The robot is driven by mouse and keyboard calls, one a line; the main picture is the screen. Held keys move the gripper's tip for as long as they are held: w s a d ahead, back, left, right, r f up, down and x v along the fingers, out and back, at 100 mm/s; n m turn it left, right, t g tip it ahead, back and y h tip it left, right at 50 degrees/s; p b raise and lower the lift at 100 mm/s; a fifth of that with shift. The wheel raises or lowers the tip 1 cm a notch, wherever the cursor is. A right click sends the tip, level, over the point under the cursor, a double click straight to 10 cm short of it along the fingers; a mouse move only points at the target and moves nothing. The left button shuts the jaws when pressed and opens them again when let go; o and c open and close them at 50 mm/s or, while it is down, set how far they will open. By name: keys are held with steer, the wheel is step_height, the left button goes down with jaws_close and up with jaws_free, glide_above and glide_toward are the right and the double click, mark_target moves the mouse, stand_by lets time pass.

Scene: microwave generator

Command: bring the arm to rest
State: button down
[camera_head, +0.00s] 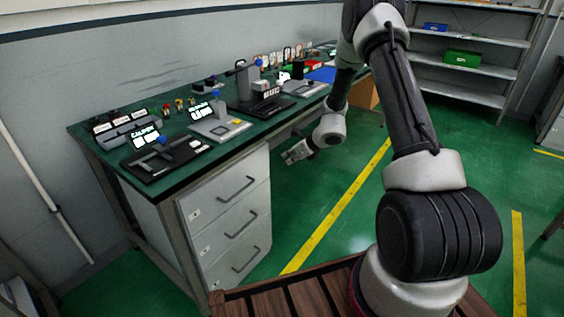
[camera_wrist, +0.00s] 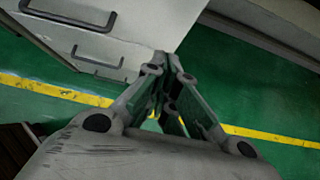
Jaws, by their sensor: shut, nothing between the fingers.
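My gripper (camera_head: 291,154) hangs at the end of my arm, beside the workbench and below the level of its top, over the green floor. In the wrist view my gripper (camera_wrist: 166,62) points away with its fingertips together and nothing between them. My arm rises at the right of the head view, bends at the top and comes down to the gripper. The gripper is apart from the bench drawers in the head view.
The workbench (camera_head: 105,174) with a green top carries several measuring devices and stands. Its drawer cabinet (camera_head: 228,215) also shows in the wrist view (camera_wrist: 140,28). Shelves (camera_head: 470,70) with a green bin (camera_head: 462,57) stand at the back. The floor (camera_head: 335,185) right of the bench is clear.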

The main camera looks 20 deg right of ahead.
steer(key=s+a+r+n+g+y, duration=0.1)
steer(key=s+r+n+g, duration=0.1)
steer(key=s+n, duration=0.5)
steer(key=s+a+r+n+g+y, duration=0.1)
steer(key=s+r+n+g, duration=0.15)
steer(key=s+n, duration=0.4)
steer(key=s+d+r+n+h, duration=0.2)
steer(key=s+r+n, duration=0.3)
steer(key=s+r, duration=0.4)
steer(key=s+d+r+n+t+h, duration=0.1)
steer(key=s+r+n, duration=0.4)
steer(key=s+r, duration=0.5)
steer(key=s+d+r+n+h, duration=0.4)
steer(key=s+d+r+n, duration=0.1)
steer(key=s+r, duration=0.5)
steer(key=shift+s+d+r, duration=0.25)
steer(key=shift+r, duration=0.45)
steer(key=shift+t, duration=0.25)
